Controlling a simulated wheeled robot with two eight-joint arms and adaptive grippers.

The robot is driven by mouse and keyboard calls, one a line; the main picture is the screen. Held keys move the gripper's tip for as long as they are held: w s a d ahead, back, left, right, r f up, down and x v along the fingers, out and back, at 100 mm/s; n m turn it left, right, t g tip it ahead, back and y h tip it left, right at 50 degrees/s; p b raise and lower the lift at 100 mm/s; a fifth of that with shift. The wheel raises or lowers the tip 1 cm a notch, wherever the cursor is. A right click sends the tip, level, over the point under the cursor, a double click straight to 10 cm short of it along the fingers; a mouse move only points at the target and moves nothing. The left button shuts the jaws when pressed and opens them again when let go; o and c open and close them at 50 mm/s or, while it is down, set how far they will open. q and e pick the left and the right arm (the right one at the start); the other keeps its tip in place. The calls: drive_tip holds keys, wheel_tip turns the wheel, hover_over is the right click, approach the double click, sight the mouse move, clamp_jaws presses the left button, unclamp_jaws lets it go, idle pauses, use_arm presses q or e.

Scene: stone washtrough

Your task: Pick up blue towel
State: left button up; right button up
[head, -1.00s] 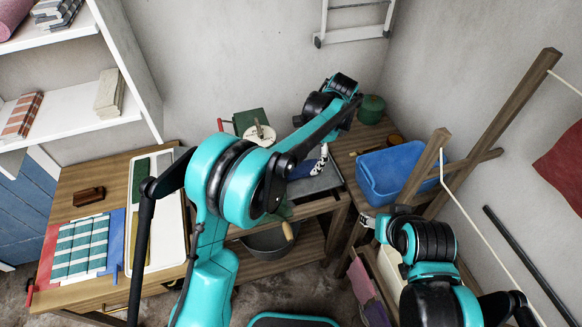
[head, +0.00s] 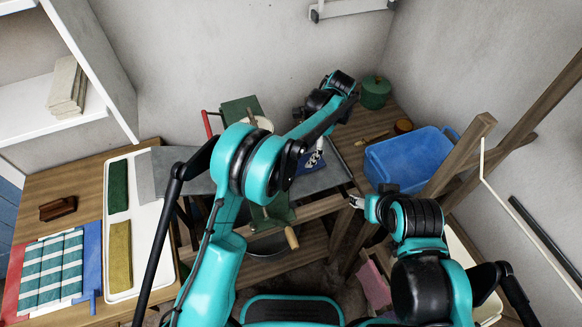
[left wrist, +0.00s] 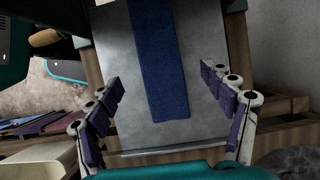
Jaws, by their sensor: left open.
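The blue towel (left wrist: 160,65) lies as a long flat strip on a grey metal surface (left wrist: 123,70) in the left wrist view. In the head view a small blue part of it (head: 303,161) shows beside my left forearm, which hides the rest. My left gripper (left wrist: 160,80) is open, its fingers apart on either side of the towel in the picture; I cannot tell the height between them. The fingers also show small in the head view (head: 316,158). My right gripper (head: 356,201) is at the right, away from the towel; its jaw opening is unclear.
A blue tub (head: 408,158) stands on the right bench near wooden posts (head: 455,158). A green wringer with a red handle (head: 208,124) is behind my left arm. The left table holds a brush (head: 58,208), striped cloths (head: 52,270) and a white tray (head: 150,215).

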use_arm(q)
drive_tip(key=shift+s+a+f, duration=0.2)
drive_tip(key=shift+f, duration=0.3)
drive_tip(key=b+x, duration=0.2)
drive_tip(key=x, duration=0.3)
drive_tip(key=shift+a, duration=0.15)
drive_tip(key=c, duration=1.5)
